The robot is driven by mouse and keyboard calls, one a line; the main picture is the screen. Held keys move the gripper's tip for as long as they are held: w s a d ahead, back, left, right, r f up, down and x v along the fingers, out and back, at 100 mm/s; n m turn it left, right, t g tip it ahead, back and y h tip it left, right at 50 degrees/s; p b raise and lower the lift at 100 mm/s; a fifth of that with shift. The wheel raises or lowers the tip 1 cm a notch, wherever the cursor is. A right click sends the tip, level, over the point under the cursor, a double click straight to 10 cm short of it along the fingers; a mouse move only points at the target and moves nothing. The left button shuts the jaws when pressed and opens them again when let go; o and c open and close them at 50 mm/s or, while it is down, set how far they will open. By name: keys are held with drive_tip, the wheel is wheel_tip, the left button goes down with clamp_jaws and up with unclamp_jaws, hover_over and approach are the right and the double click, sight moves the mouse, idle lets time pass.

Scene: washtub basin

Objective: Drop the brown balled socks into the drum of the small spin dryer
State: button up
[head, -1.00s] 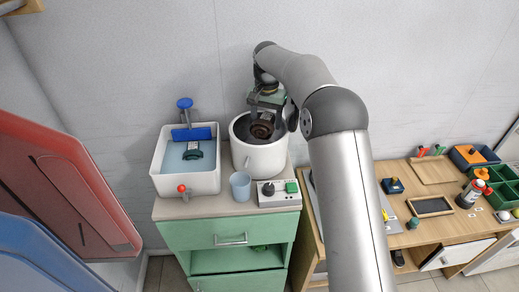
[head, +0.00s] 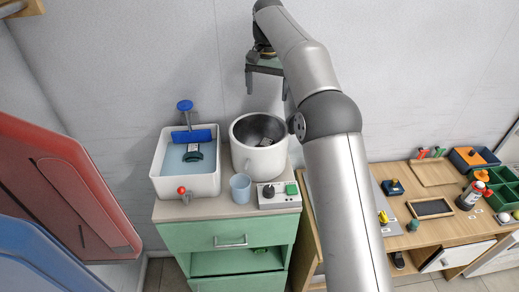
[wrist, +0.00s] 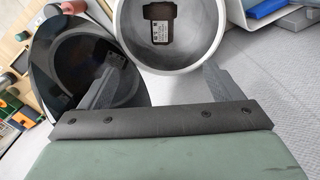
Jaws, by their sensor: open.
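The small spin dryer (head: 259,162) is a white cylinder with an open top, standing on the green cabinet. Inside its grey drum lies a dark brown thing with a small white label, which I take for the brown balled socks (head: 266,142). The socks also show at the bottom of the drum in the wrist view (wrist: 159,28). My gripper (head: 267,92) is open and empty, above and behind the dryer's mouth, near the wall. Its two spread fingers also show in the wrist view (wrist: 161,72), with nothing between them.
A white basin (head: 186,182) with water and a dark green labelled thing stands left of the dryer. A blue cup (head: 240,187) and a control box (head: 278,194) stand in front. A wooden table (head: 445,238) with several small items is at the right.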

wheel_tip(320, 180, up, 6)
drive_tip(key=p, duration=0.2)
idle(0.4)
